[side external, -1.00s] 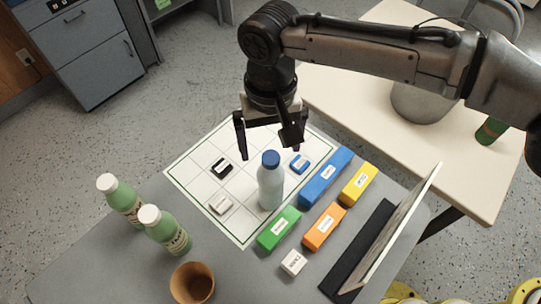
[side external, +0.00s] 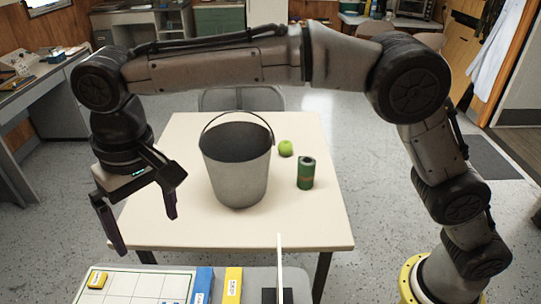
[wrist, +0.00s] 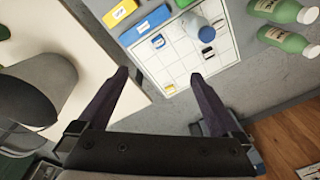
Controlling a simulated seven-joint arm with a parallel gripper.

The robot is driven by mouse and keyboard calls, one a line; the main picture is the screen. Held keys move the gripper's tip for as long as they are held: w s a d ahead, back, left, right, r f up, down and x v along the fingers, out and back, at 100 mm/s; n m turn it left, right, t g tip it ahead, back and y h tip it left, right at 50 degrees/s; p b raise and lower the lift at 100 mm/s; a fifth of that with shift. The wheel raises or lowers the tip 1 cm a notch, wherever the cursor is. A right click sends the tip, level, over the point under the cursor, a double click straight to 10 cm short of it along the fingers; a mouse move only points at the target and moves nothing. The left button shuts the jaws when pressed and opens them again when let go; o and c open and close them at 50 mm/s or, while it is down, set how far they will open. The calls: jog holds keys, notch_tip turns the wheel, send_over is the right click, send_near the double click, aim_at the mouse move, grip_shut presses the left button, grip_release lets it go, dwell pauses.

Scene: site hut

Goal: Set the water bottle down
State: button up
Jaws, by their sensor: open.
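The water bottle, a pale bottle with a blue cap (wrist: 207,34), stands on the white grid board (wrist: 225,55) in the wrist view. It is seen from above and appears upright. It is out of frame in the side view. My gripper (side external: 144,232) is open in the side view, fingers pointing down, with nothing between them. In the wrist view my gripper (wrist: 160,75) is also open and empty, apart from the bottle, which lies beyond the fingertips.
Green bottles (wrist: 283,39) stand beside the board. Blue (wrist: 145,23) and orange (wrist: 120,11) blocks lie along its other edge.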

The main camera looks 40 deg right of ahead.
jog(key=s+d+r+t, duration=0.1)
jog(key=s+d+r, duration=0.1)
jog(key=d, duration=0.6)
jog(key=s+d+r+t, duration=0.1)
jog(key=s+d+r, duration=0.15)
jog(key=d, duration=0.65)
jog(key=s+d+r, duration=0.2)
jog(key=d+r, duration=0.1)
jog(key=d, duration=0.5)
jog(key=s+d+f+t, duration=0.1)
jog(key=s+d+f, duration=0.3)
jog(key=s+d, duration=0.2)
jog(key=s+d+f+m+t, duration=0.1)
jog(key=s+d+f, duration=0.3)
jog(key=s, duration=0.5)
jog(key=d, duration=0.2)
jog(key=shift+d+t+h, duration=0.4)
jog(key=shift+m, duration=0.3)
